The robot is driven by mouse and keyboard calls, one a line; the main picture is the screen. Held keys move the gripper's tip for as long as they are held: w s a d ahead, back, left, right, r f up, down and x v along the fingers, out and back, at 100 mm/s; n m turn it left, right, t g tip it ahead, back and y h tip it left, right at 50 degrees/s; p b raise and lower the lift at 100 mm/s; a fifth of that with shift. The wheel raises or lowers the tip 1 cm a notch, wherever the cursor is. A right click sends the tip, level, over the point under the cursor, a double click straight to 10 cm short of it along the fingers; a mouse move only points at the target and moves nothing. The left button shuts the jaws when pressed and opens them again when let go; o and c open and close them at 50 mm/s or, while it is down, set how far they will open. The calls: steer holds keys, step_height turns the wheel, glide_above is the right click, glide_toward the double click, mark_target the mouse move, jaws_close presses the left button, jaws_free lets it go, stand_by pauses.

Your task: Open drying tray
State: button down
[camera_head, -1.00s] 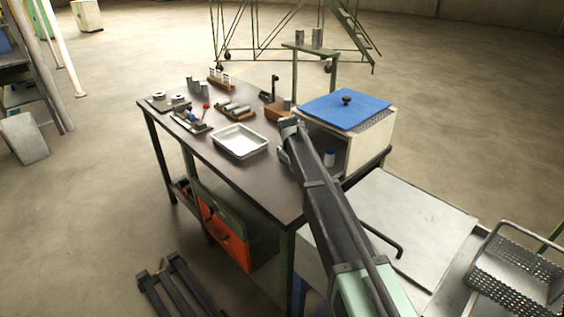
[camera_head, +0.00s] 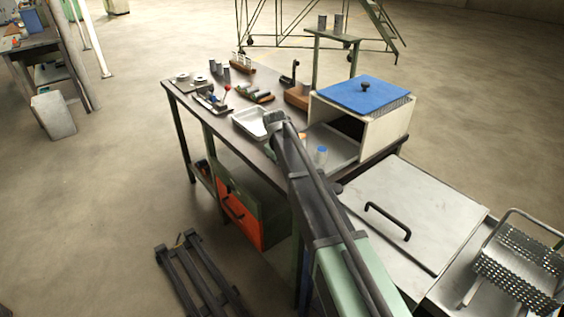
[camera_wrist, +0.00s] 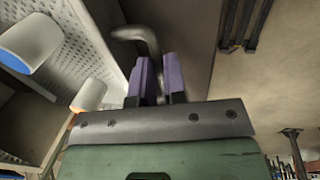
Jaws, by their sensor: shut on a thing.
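The drying tray (camera_head: 340,146) is a pale, shallow tray. It sticks out from the front of a light box, the drying cabinet (camera_head: 381,131), which has a blue top. A cup with a blue top (camera_head: 320,154) stands on the tray. In the wrist view the tray's perforated floor (camera_wrist: 78,70) shows on the left with two pale cups. My gripper (camera_wrist: 160,78) has purple fingers shut on the grey curved tray handle (camera_wrist: 137,34). In the head view my arm hides the gripper and the handle.
A white basin (camera_head: 247,121) lies on the dark table left of my arm. Small tools and cylinders stand behind it. A metal cover with a black handle (camera_head: 388,221) and a perforated basket (camera_head: 518,268) are at the right.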

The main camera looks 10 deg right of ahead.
steer(key=c, duration=1.2)
jaws_free()
steer(key=shift+o, duration=0.2)
steer(key=shift+r, duration=0.1)
step_height(320, 180, up, 10)
steer(key=s+a+p, duration=0.1)
steer(key=p, duration=0.9)
steer(key=shift+a+r+p, duration=0.25)
steer(key=shift+a+p, duration=0.1)
steer(key=shift+s, duration=0.1)
steer(key=s+d+m+y, duration=0.1)
steer(key=s+d+m, duration=0.2)
steer(key=s, duration=1.2)
steer(key=s+d+m+g, duration=0.1)
steer(key=s+d+m, duration=0.2)
steer(key=s, duration=1.2)
steer(key=d, duration=0.3)
steer(key=shift+s+f+y, duration=0.2)
steer(key=shift+s+y, duration=0.1)
steer(key=shift+y, duration=0.1)
